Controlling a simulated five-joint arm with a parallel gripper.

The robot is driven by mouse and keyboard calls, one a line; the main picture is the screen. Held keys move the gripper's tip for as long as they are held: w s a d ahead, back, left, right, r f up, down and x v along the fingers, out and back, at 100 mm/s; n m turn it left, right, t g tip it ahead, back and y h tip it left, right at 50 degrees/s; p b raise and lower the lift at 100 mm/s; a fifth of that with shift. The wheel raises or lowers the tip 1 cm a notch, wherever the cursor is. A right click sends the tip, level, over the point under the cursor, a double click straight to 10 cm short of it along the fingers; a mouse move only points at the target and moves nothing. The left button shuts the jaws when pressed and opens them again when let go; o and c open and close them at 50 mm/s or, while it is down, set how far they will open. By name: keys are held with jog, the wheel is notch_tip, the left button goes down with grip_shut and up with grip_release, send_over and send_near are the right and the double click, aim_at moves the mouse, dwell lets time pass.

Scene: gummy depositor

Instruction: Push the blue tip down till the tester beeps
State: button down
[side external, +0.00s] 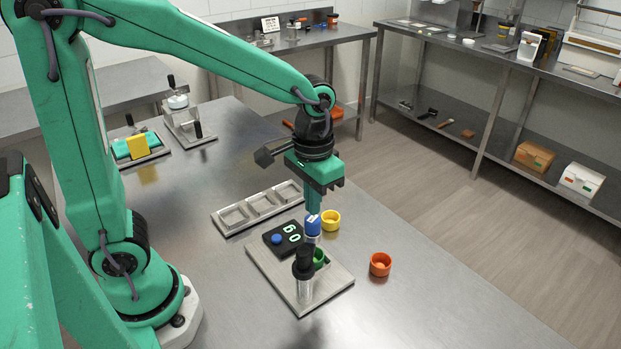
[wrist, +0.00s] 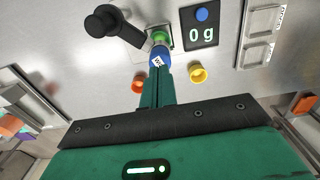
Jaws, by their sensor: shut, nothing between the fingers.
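The blue tip (side external: 312,228), with a white label, stands above the tester's metal base plate (side external: 335,282). In the wrist view the blue tip (wrist: 160,55) shows right at the end of my fingers, with a green part (wrist: 160,36) beyond it. My gripper (side external: 314,209) is shut and empty, pointing down just over the tip; I cannot tell whether it touches. The tester's black display (wrist: 199,24) reads 0 g and has a blue button (wrist: 201,14). A black-topped post (side external: 303,262) stands at the plate's near side, partly hiding a green cup (side external: 319,258).
A yellow cup (side external: 331,220) stands close to the right of the tip, and an orange cup (side external: 380,264) is farther right. A metal tray with compartments (side external: 258,208) lies behind the tester. The table's right front is clear.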

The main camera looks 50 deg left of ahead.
aim_at(313, 218)
jog(key=shift+f, duration=1.6)
dwell(0.5)
jog(key=shift+r, duration=3.55)
jog(key=shift+s+a+r+t, duration=0.3)
jog(key=shift+s+a+r, duration=0.15)
jog(key=shift+r, duration=0.05)
jog(key=s+a+r+t, duration=0.3)
jog(key=s+a+t, duration=0.2)
jog(key=s, duration=0.3)
jog(key=shift+s+a+r, duration=0.15)
jog(key=shift+s+a, duration=0.2)
jog(key=shift+a, duration=0.2)
